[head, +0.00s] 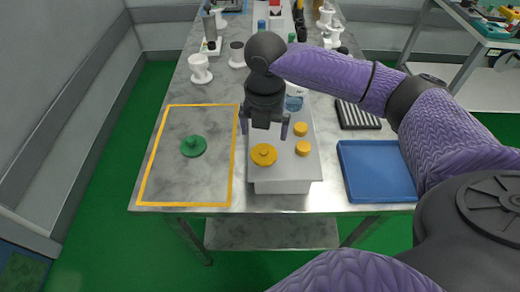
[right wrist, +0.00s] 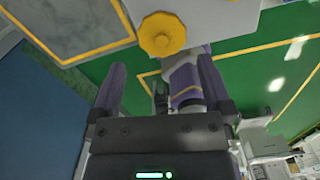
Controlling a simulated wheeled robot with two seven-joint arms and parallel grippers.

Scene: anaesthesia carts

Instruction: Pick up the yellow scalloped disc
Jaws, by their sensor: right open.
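The yellow scalloped disc (head: 264,155), with a small knob on top, lies near the front left of the light grey box top (head: 285,172). It also shows in the right wrist view at the top (right wrist: 162,35). My right gripper (head: 264,130) is open and empty. Its fingers hang above the box, just behind the disc in the head view, and do not touch it. In the right wrist view the disc lies beyond the two fingertips (right wrist: 158,75). My left gripper is not seen in the head view.
Two small yellow round pieces (head: 302,148) sit on the box, right of the disc. A green knobbed disc (head: 193,146) lies inside a yellow-outlined area (head: 150,180) at left. A blue tray (head: 375,172) is at right, with a striped rack (head: 357,115) behind it. White parts stand farther back.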

